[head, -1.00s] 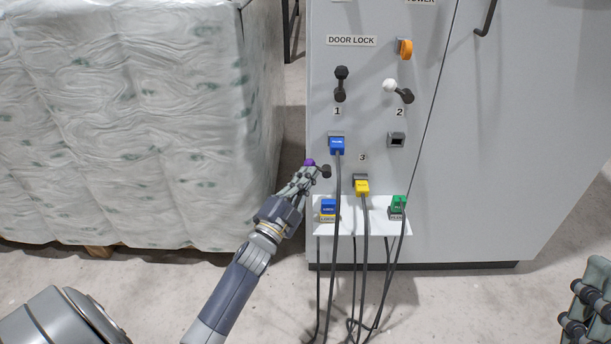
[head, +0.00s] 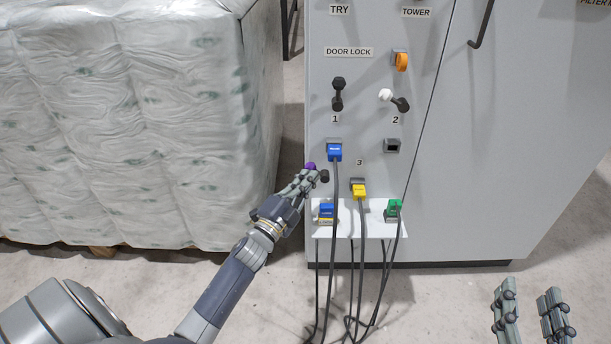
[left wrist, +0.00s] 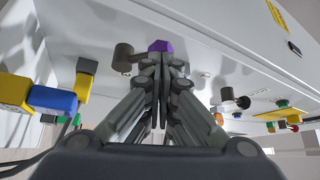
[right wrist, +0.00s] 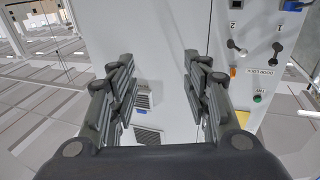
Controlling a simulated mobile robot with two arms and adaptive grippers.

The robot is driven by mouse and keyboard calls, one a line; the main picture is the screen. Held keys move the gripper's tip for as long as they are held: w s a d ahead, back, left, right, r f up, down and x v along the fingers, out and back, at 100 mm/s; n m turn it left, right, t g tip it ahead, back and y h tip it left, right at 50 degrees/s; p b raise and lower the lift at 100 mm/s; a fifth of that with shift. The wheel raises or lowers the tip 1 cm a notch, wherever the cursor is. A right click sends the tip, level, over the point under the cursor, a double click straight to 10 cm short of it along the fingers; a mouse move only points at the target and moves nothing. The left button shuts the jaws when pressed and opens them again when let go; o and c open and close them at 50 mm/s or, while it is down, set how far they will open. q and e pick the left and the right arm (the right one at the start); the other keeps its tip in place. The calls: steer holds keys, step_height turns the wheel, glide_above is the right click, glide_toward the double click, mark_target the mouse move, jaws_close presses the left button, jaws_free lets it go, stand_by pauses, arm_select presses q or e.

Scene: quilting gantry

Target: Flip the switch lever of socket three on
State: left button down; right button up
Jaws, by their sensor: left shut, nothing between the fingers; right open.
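Socket three (head: 358,182) carries a yellow plug (head: 358,193) under the label 3 on the grey cabinet. To its left is a lever with a purple knob (head: 310,166) and a dark round hub (head: 324,177). The knob points up and left from the hub. My left gripper (head: 312,175) is shut and empty, its fingertips at the purple knob and partly hiding the lever. The left wrist view shows the knob (left wrist: 159,46) just beyond the fingertips; contact is unclear. My right gripper (head: 530,300) is open and empty at lower right, away from the panel.
Above are a black lever (head: 338,92) and a white-knobbed lever (head: 393,99). Socket one holds a blue plug (head: 334,152); socket two (head: 392,146) is empty. A white shelf (head: 375,228) holds plugs, with cables hanging down. A wrapped pallet (head: 130,130) stands left.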

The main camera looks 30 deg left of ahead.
steer(key=s+d+f+g+h+p, duration=0.1)
steer(key=s+d+f+g+p, duration=0.2)
steer(key=f, duration=0.4)
steer(key=s+d+f+g+h, duration=0.1)
steer(key=s+f+g+h, duration=0.15)
steer(key=f+g, duration=0.3)
steer(key=s+d+f+g+p, duration=0.2)
steer(key=s+g, duration=0.1)
steer(key=s, duration=0.3)
steer(key=s+d+f+g+p, duration=0.1)
steer(key=s+f+g+p, duration=0.15)
steer(key=s, duration=0.35)
arm_select(q)
steer(key=m+g+p, duration=0.1)
steer(key=w+d+r+m+g+p, duration=0.1)
steer(key=m+p, duration=0.1)
steer(key=d+r+m+g+p, duration=0.1)
steer(key=m, duration=0.1)
steer(key=shift+w+d+r+h, duration=0.25)
steer(key=shift+h, duration=0.15)
arm_select(e)
step_height(320, 180, down, 16)
steer(key=g, duration=0.1)
steer(key=shift+f+m+g+h, duration=0.25)
steer(key=shift+m+g+h, duration=0.05)
steer(key=shift+h, duration=0.15)
arm_select(q)
steer(key=shift+s+f, duration=0.1)
arm_select(e)
steer(key=shift+s, duration=0.2)
